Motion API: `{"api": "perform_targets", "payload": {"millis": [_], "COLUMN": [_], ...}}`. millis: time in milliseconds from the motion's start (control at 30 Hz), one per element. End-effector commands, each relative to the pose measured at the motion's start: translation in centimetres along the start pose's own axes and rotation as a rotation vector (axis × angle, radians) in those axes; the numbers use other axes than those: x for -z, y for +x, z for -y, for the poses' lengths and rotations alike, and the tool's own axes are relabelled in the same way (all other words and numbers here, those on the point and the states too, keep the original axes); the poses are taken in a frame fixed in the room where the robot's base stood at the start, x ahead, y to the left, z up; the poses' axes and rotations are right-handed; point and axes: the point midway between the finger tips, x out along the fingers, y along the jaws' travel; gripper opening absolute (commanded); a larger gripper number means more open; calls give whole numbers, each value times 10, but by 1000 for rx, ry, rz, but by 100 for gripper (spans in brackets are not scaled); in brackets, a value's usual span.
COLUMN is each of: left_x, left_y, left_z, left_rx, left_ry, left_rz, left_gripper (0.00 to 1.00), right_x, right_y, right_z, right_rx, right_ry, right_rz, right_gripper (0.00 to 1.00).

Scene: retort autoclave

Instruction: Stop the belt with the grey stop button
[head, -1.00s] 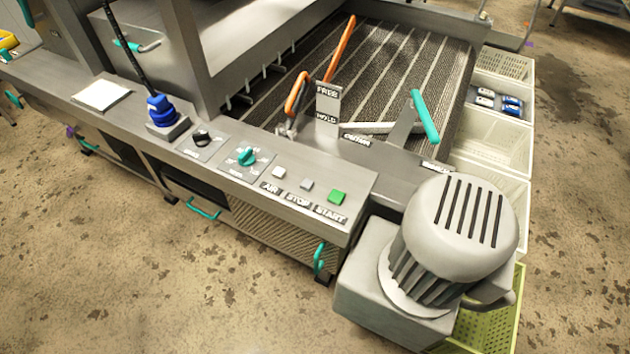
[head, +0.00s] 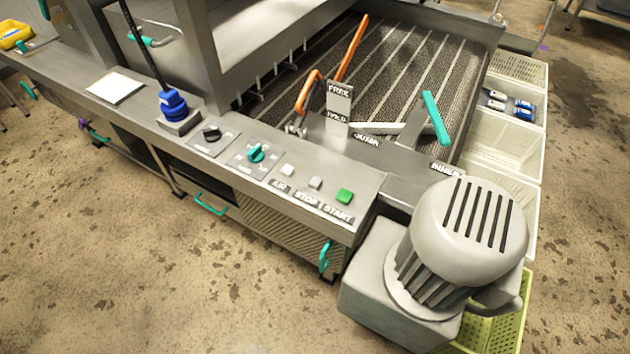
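Neither of my grippers is in view, and nothing covers the buttons.
A large grey motor (head: 470,225) stands right of the panel. Orange (head: 350,50) and teal (head: 436,117) levers rise by the belt. A teal knob (head: 256,153), black knob (head: 211,133) and blue fitting (head: 173,105) sit left of the buttons. Cream crates (head: 506,140) line the right. The floor in front is clear.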

Motion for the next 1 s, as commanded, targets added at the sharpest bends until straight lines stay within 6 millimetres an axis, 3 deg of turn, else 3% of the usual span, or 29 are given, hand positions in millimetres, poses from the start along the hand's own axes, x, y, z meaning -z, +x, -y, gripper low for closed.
{"api": "perform_targets", "payload": {"millis": [33, 267, 1000], "left_x": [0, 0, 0], "left_y": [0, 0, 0], "left_z": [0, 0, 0], "left_rx": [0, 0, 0], "left_ry": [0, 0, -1], "left_rz": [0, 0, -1], "left_gripper": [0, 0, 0], "right_x": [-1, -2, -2], "right_y": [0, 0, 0], "right_z": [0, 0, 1], "right_rx": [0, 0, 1], "right_ry": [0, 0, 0], "right_rz": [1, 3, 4], "right_gripper": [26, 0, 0]}}
